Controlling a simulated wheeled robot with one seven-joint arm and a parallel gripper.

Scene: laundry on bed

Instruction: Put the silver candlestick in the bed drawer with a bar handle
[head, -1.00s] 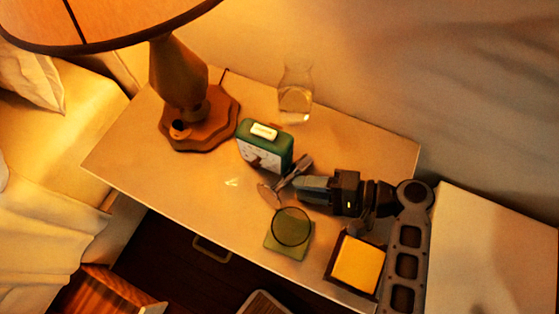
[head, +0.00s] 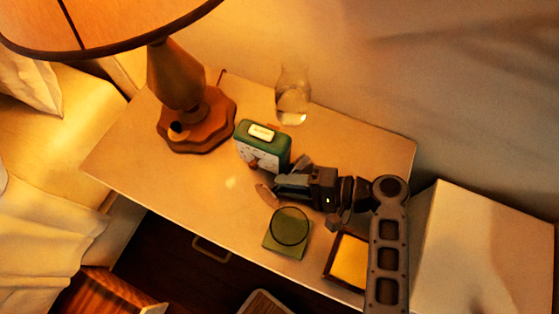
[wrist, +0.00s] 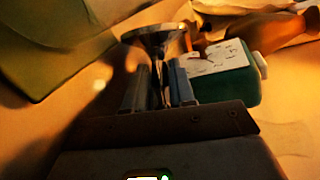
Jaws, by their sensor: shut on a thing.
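The silver candlestick (wrist: 152,38) is between the fingers of my gripper (wrist: 160,88) in the wrist view. Its flared round end points away from the gripper and its narrow stem runs between the fingers. In the head view my gripper (head: 283,184) is shut on the candlestick low over the bedside table, in front of the green clock. A round end of the candlestick (head: 265,194) shows at the fingertips. A bar handle (head: 211,250) shows below the table's front edge. I cannot tell whether its drawer is open.
The green clock (head: 263,146) stands close behind my gripper. A lamp (head: 190,120) and glass carafe (head: 292,103) stand further back. A green coaster with a dark round glass (head: 288,230) and a yellow framed item (head: 348,262) are in front. The table's (head: 130,155) left part is clear.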

